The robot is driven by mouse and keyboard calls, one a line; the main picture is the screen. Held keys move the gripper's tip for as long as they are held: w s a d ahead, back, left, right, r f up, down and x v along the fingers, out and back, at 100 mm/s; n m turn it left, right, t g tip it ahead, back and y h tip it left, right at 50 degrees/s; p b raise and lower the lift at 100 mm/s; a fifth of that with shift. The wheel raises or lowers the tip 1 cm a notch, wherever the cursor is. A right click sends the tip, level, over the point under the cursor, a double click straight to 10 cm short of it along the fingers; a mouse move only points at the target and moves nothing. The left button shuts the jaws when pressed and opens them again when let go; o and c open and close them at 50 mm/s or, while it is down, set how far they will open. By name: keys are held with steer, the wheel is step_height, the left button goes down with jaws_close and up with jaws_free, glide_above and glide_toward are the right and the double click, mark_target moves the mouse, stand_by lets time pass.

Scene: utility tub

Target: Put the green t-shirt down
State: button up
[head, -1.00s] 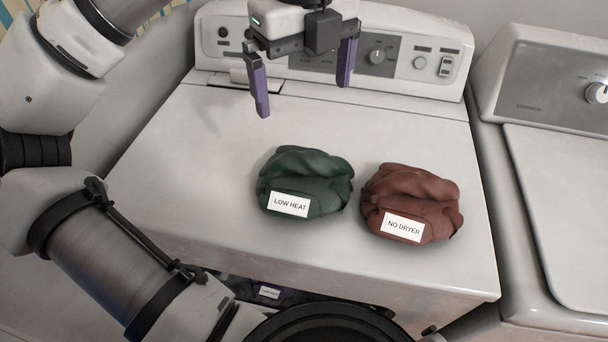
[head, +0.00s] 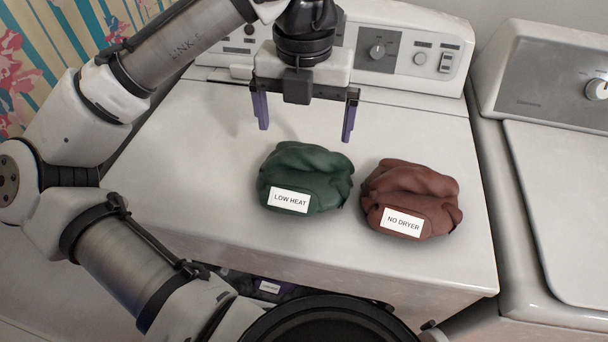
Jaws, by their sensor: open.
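The green t-shirt (head: 308,168) is a crumpled bundle with a white "LOW HEAT" label. It rests on the white top of the machine (head: 200,150), near the middle. My gripper (head: 306,128) is open and empty, with its two purple fingers spread apart. It hangs above and behind the green t-shirt, apart from it. No cloth is between the fingers.
A red-brown bundle (head: 428,188) labelled "NO DRYER" lies just right of the green one. The machine's control panel (head: 405,55) rises behind my gripper. A second white machine (head: 565,200) stands at the right. The top's left side is clear.

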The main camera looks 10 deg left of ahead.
mark_target(306, 150)
steer(key=shift+d+f, duration=0.15)
steer(key=shift+f, duration=3.15)
steer(key=c, duration=1.2)
steer(key=shift+c, duration=0.3)
steer(key=shift+r, duration=0.15)
